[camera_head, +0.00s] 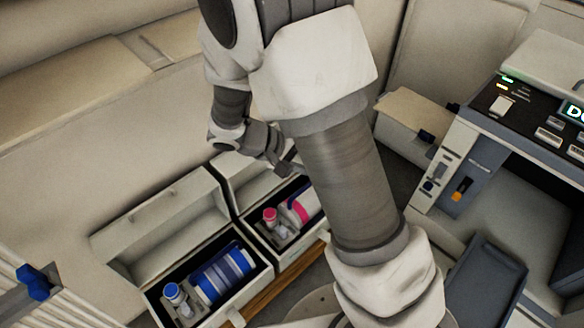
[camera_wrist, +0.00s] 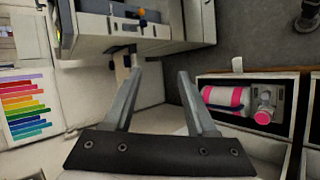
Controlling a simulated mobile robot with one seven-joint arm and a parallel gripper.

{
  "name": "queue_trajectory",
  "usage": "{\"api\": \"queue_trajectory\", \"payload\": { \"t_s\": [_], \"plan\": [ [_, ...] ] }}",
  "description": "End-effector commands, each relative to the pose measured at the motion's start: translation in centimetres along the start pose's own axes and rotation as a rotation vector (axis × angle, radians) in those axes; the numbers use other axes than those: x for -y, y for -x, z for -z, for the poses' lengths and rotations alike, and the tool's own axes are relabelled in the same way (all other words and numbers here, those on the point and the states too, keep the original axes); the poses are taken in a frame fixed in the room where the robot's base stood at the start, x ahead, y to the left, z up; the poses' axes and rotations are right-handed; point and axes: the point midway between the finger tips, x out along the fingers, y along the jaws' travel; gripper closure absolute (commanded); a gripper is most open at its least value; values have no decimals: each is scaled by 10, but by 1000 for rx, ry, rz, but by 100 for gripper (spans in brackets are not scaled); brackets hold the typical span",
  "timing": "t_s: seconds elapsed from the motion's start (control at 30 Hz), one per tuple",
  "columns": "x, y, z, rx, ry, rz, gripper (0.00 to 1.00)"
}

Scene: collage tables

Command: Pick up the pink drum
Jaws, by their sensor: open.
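The pink drum (camera_head: 304,204) is a white cylinder with pink bands, lying in the right-hand open box (camera_head: 284,262). My arm hides part of it in the head view. In the wrist view the pink drum (camera_wrist: 226,98) lies in its dark-lined box, to the right of my gripper's fingers. My gripper (camera_wrist: 158,75) is open, with nothing between its two grey fingers. In the head view my gripper (camera_head: 290,165) is above the back of that box, apart from the drum; its fingers are partly hidden by my arm.
A small pink-capped bottle (camera_head: 270,218) stands beside the drum. The left open box (camera_head: 262,278) holds a blue drum (camera_head: 222,274) and a blue-capped bottle (camera_head: 176,296). Raised lids stand behind both boxes. A control console (camera_head: 545,125) stands at the right.

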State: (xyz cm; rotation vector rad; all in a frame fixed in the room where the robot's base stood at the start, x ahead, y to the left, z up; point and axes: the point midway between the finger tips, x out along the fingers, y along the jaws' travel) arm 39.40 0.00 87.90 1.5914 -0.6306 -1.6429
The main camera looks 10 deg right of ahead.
Motion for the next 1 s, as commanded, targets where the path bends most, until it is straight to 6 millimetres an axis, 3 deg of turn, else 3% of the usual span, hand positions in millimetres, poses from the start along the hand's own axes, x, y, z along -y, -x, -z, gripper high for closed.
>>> {"api": "queue_trajectory", "payload": {
  "t_s": [0.03,0.27,0.5,0.8,1.0],
  "plan": [
    [21,-11,9,-14,28,-55,43],
    [90,-43,44,-134,105,-275,43],
    [173,-77,72,-327,193,-470,43],
    [282,-124,86,-624,315,-624,43],
    [327,-146,85,-765,374,-657,43]
  ]
}}
